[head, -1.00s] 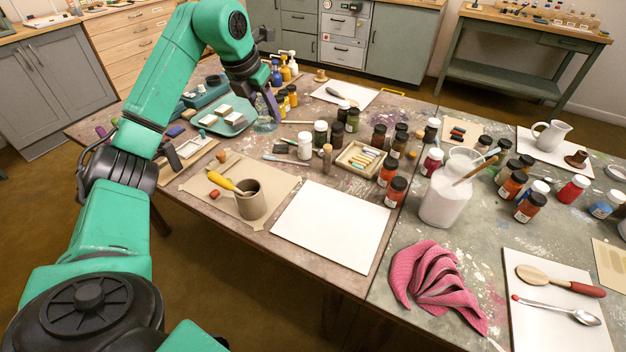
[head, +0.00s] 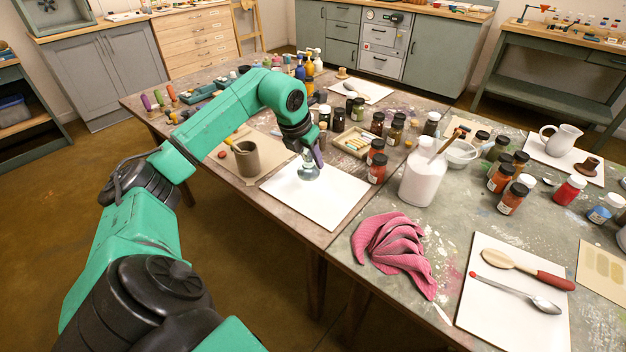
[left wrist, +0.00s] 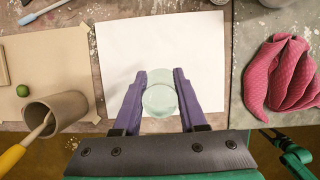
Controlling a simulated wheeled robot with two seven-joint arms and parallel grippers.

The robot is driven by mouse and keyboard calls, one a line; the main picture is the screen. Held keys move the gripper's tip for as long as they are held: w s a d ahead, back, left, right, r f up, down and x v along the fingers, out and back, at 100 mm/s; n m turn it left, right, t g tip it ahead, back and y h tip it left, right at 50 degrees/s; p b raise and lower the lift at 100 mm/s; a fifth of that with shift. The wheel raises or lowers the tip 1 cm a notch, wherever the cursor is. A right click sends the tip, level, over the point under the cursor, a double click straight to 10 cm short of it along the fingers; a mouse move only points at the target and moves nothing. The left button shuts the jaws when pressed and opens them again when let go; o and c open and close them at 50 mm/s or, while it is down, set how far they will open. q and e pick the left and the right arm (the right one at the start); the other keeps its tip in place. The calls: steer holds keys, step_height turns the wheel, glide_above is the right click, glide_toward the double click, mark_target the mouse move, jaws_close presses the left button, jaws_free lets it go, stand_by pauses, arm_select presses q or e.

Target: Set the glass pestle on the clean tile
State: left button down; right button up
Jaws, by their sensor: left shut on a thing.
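The clear, pale green glass pestle (head: 309,172) is between the purple fingers of my left gripper (head: 314,160). In the left wrist view the fingers are shut on the pestle (left wrist: 160,98), one on each side of its round body. The clean tile (head: 330,203) is a plain white sheet-like square lying flat near the table's front edge; it also shows in the left wrist view (left wrist: 185,45). The pestle is over the tile's back left part. I cannot tell whether its base touches the tile. My right gripper does not show clearly.
A brown cup (head: 247,160) with a yellow-handled tool stands left of the tile on a tan mat. A pink cloth (head: 392,245) lies to the right. A white jar (head: 420,180) and several pigment bottles stand behind and right. The tile's front part is bare.

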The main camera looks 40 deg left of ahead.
arm_select(q)
step_height(320, 180, down, 6)
steer(key=shift+f, duration=0.35)
steer(key=shift+c, duration=2.3)
jaws_free()
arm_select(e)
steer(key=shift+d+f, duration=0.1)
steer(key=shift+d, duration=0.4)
arm_select(q)
steer(key=shift+r, duration=0.1)
steer(key=shift+r, duration=0.2)
steer(key=b+v, duration=0.2)
steer(key=v, duration=0.9)
steer(key=shift+s+r, duration=0.2)
steer(key=shift+r, duration=0.15)
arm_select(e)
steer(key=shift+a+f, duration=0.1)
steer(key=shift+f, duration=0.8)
arm_select(q)
steer(key=shift+a, duration=0.1)
